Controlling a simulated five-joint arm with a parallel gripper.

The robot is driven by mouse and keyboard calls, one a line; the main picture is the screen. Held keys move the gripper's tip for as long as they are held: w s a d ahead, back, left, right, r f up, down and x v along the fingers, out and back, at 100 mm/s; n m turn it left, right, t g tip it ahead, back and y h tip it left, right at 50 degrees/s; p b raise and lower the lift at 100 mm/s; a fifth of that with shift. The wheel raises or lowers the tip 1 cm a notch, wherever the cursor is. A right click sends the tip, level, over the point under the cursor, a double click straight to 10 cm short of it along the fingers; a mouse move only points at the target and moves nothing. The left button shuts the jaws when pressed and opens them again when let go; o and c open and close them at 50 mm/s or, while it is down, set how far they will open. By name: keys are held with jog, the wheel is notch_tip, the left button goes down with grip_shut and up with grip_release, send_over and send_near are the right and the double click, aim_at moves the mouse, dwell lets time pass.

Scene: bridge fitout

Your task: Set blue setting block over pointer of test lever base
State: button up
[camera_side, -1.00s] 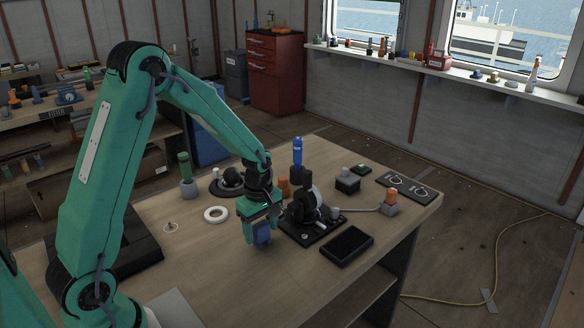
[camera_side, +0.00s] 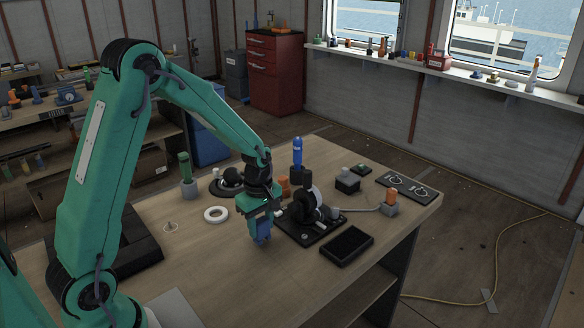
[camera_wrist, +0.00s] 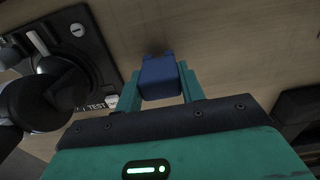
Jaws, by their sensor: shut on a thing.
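The blue setting block (camera_side: 262,232) is held between the fingers of my gripper (camera_side: 260,222), low over the table in front of the test lever base. In the wrist view the blue block (camera_wrist: 159,78) sits between the two green fingertips of my gripper (camera_wrist: 160,90). The black test lever base (camera_side: 312,232) stands just to the right of the gripper, with a dark round body on it. In the wrist view the base (camera_wrist: 92,50) shows at upper left, with a white pointer-like bar (camera_wrist: 38,43) and a partly visible TEST label. Whether the block touches the table cannot be told.
A black open tray (camera_side: 347,246) lies in front of the base. A white ring (camera_side: 215,214) and a green-handled tool (camera_side: 186,172) stand left. A blue bottle (camera_side: 298,152) is behind the base, and an orange-topped block (camera_side: 390,203) is right.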

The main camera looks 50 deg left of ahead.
jog(key=shift+r, duration=2.85)
jog(key=d+r+m, duration=0.7)
jog(key=r+m, duration=0.3)
jog(key=m, duration=0.8)
jog(key=shift+d, duration=0.3)
jog(key=shift+w+f, duration=0.1)
jog(key=w+f+m, duration=0.4)
jog(key=w+m, duration=0.3)
jog(key=m, duration=0.2)
jog(key=w+f+m, duration=0.4)
jog(key=w+m, duration=0.4)
jog(key=m, duration=0.1)
jog(key=shift+w+a, duration=0.2)
jog(key=shift+w, duration=0.05)
